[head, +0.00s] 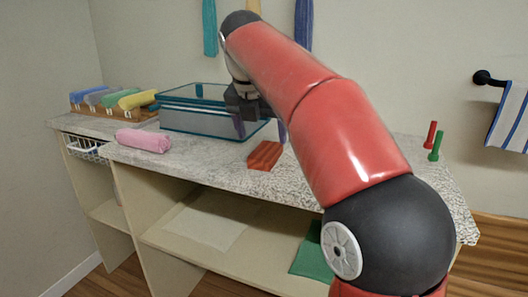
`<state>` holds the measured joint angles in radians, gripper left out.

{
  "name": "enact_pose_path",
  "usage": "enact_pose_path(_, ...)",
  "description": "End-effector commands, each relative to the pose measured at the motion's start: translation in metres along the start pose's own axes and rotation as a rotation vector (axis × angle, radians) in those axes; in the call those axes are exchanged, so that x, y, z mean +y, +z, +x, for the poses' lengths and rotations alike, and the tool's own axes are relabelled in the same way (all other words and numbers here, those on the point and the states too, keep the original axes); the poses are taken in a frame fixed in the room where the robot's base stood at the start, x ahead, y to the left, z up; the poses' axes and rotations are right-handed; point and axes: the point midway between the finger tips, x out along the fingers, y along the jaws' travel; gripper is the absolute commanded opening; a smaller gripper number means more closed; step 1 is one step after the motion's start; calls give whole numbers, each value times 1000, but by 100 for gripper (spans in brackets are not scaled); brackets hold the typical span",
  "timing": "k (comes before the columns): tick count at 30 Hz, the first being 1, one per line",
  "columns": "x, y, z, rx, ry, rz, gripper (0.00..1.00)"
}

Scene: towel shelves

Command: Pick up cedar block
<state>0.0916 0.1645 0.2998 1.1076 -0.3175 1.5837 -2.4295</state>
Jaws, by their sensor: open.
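The cedar block is probably the reddish-brown, grooved block (265,155) lying on the speckled countertop (205,165), right of the middle of the head view. My gripper (260,130) is open, with its two purplish fingers apart and pointing down. It shows just above and behind the block in the picture, in front of the clear box. Nothing shows between the fingers. The exact gap between fingertips and block cannot be told from this one view.
A clear teal-edged box (190,115) stands behind. A pink rolled towel (143,140) lies left. Rolled towels in a wooden rack (105,100) are at far left. Red (430,134) and green (436,146) pegs stand right. Open shelves lie below; the counter between pink towel and block is clear.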

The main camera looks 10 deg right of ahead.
Motion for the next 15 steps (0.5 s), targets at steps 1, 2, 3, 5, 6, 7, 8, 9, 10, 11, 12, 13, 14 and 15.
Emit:
enact_pose_path(1, -1, 0, 6, 2, -2, 1, 75)
enact_pose_path(2, -1, 0, 10, 2, -2, 2, 75)
enact_pose_path(3, -1, 1, 14, 2, -2, 2, 75)
enact_pose_path(5, -1, 3, 22, 2, -2, 2, 75)
enact_pose_path(6, -1, 4, 28, 3, -2, 2, 75)
enact_pose_path(7, 0, 5, 33, 3, -2, 2, 75)
enact_pose_path(8, 0, 6, 38, 3, -2, 2, 75)
enact_pose_path(9, 0, 6, 44, 2, -2, 3, 75)
enact_pose_path(10, 0, 6, 48, 3, -2, 2, 75)
enact_pose_path(11, 0, 6, 51, 2, -2, 3, 75)
enact_pose_path(12, 0, 6, 55, 1, -1, 3, 75)
enact_pose_path(13, 0, 6, 57, 1, -1, 3, 75)
enact_pose_path(14, 0, 6, 59, 1, -1, 3, 75)
enact_pose_path(15, 0, 6, 60, 1, 0, 3, 75)
